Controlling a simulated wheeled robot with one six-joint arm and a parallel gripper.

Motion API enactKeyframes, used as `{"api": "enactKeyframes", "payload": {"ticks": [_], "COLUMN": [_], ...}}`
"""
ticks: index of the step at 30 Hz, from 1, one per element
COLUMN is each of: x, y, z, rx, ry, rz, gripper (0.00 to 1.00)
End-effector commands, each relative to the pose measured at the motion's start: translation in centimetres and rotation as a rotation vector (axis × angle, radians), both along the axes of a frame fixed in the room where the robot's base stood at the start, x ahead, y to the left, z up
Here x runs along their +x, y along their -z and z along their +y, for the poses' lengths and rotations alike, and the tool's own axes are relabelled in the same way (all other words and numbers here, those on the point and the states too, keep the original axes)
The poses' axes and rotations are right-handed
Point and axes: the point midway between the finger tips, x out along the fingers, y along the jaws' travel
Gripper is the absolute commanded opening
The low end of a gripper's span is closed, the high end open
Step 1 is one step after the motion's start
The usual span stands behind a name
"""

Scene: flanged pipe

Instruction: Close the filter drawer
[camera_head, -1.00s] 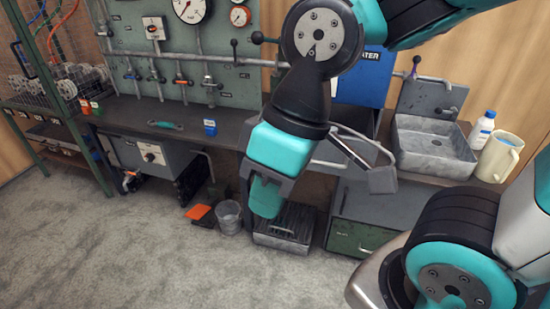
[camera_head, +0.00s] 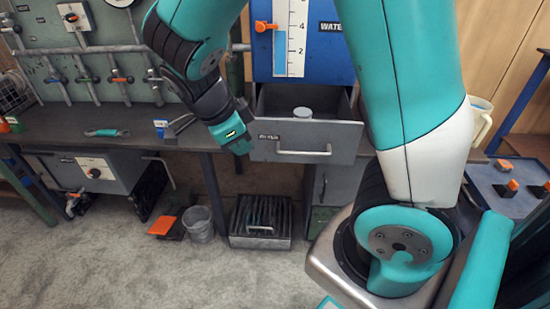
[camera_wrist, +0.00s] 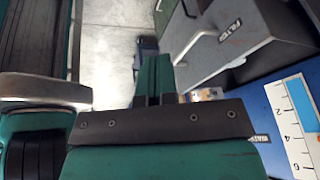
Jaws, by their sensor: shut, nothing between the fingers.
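The filter drawer (camera_head: 270,150) is a grey drawer standing open below the blue panel. It has a pale bar handle (camera_head: 303,153) on its front, and a pale round-topped cylinder (camera_head: 303,112) stands inside. In the wrist view, the drawer front (camera_wrist: 240,52) with its FILTER label and handle is at the upper right. My gripper (camera_head: 238,147) is at the left end of the drawer front in the head view. I cannot tell whether it touches. In the wrist view, its teal fingers (camera_wrist: 153,78) are together and empty, left of the drawer.
A blue water gauge panel (camera_head: 320,60) stands above the drawer. A grey box (camera_head: 95,172) hangs under the bench on the left. A bucket (camera_head: 198,223) and a slatted unit (camera_head: 260,222) stand on the floor below. A blue-topped table (camera_head: 510,195) is at the right.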

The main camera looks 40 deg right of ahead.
Motion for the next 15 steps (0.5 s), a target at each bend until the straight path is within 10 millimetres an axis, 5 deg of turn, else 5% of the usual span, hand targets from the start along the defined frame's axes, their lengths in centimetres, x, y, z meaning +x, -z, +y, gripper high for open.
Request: {"api": "enactKeyframes", "payload": {"ticks": [6,15], "x": [1.3,1.1], "y": [1.8,3.9], "z": [-2.9,-4.8], "rx": [-0.193,-0.235], "ry": [0.428,0.520], "rz": [-0.176,-0.221], "gripper": [0.00,0.00]}}
